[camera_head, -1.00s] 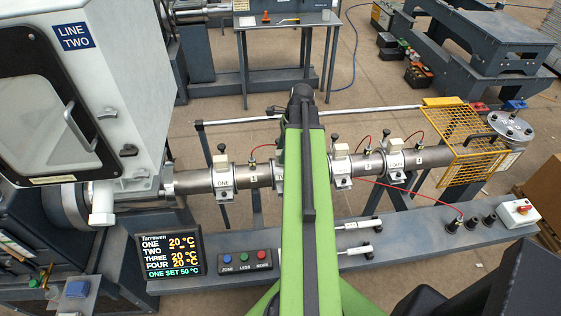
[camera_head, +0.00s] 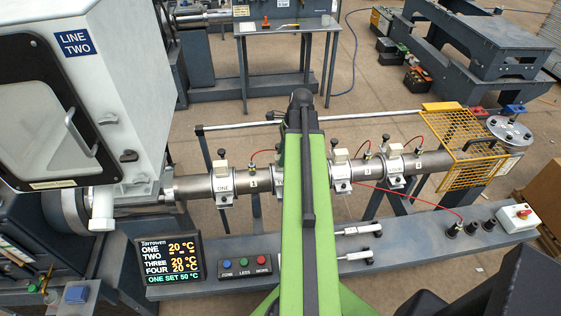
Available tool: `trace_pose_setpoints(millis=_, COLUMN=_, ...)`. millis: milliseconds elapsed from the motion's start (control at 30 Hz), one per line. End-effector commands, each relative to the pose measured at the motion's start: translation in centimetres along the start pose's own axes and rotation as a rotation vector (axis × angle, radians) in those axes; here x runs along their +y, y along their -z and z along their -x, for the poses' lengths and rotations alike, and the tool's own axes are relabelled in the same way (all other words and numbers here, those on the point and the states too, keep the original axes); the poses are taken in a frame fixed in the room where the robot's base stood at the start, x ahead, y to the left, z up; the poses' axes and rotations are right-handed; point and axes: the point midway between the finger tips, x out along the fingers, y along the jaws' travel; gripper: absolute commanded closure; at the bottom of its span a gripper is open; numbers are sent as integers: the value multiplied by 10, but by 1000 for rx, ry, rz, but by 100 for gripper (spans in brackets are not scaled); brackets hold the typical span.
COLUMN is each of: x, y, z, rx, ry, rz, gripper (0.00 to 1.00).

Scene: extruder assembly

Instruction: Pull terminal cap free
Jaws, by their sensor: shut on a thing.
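Small cream terminal caps with black knobs sit on the metal bands along the barrel (camera_head: 318,175). The cap on band ONE (camera_head: 221,168) shows left of my arm. The cap on the band just right of my arm (camera_head: 341,155) and the cap on the band farther right (camera_head: 395,150) both look seated. Band TWO and any cap on it are mostly hidden behind my green arm. My gripper is also hidden behind the arm, so its jaws and what they touch do not show.
The grey bench (camera_head: 410,245) runs below the barrel, with a temperature display (camera_head: 168,258) and a three-button box (camera_head: 245,266). Red wires run near the barrel, one down to a bench socket (camera_head: 455,229). A yellow mesh guard (camera_head: 462,150) covers the right end; a white hopper housing (camera_head: 120,70) stands left.

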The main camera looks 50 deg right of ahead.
Motion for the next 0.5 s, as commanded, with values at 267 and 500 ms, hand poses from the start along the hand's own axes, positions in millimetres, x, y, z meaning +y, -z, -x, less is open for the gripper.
trace_pose_setpoints(millis=267, x=0, y=-1, z=3, rx=0, ry=-1, rz=0, gripper=100)
trace_pose_setpoints(millis=500, x=0, y=-4, z=17, rx=0, ry=-1, rz=0, gripper=100)
